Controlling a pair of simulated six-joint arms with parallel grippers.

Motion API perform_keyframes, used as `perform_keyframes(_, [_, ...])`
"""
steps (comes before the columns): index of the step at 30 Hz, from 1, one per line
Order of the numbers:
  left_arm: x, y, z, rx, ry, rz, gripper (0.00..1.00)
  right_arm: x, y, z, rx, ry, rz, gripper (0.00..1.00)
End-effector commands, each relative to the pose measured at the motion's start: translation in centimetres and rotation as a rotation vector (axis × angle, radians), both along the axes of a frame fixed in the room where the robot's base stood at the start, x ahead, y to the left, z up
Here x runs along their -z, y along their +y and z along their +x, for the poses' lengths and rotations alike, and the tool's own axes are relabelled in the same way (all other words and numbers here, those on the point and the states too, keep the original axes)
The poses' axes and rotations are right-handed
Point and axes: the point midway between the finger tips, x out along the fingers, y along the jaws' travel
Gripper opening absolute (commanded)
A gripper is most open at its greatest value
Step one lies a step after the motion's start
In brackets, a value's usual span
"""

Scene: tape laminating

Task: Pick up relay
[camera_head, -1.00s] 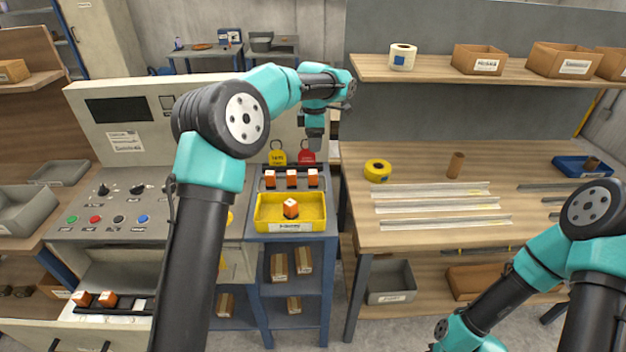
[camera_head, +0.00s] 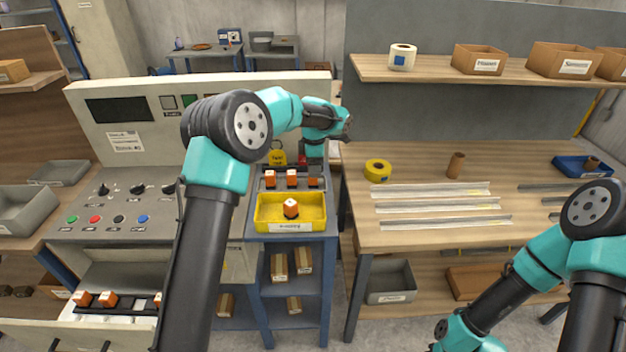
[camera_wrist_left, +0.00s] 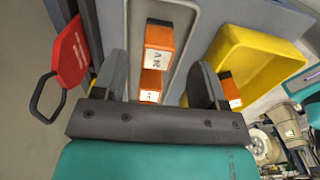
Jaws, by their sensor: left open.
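Orange-and-white relays (camera_head: 270,179) stand in a row in a grey tray (camera_head: 262,187). Two show in the head view, the other (camera_head: 292,178) nearer my left gripper (camera_head: 314,183). The gripper is low over the tray's right end and hides what stands there. In the left wrist view its fingers (camera_wrist_left: 160,78) are open, with an orange relay (camera_wrist_left: 151,84) showing between them and another relay (camera_wrist_left: 170,45) beyond. I see no contact. One more relay (camera_head: 291,208) sits in the yellow bin (camera_head: 262,222).
A yellow tag (camera_head: 277,157) and a red tag (camera_wrist_left: 72,52) hang behind the tray, close to my left gripper. A control console (camera_head: 110,205) stands left. A wooden table (camera_head: 430,235) with metal strips and a yellow tape roll (camera_head: 378,170) is at right.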

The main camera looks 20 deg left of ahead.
Motion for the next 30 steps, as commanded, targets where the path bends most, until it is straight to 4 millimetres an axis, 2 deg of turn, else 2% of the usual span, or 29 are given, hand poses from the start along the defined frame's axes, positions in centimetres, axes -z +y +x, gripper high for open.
perform_keyframes(13, [4.9, 0.4, 0.1, 0.001, 0.002, 0.0, 0.66, 0.0, 0.0, 0.0, 0.0, 0.0, 0.0, 0.43])
perform_keyframes(29, [5.1, 0.4, 0.1, 0.001, 0.001, 0.0, 0.66, 0.0, 0.0, 0.0, 0.0, 0.0, 0.0, 0.43])
perform_keyframes(30, [5.1, 0.4, 0.1, 0.001, 0.001, 0.0, 0.62, 0.0, 0.0, 0.0, 0.0, 0.0, 0.0, 0.43])
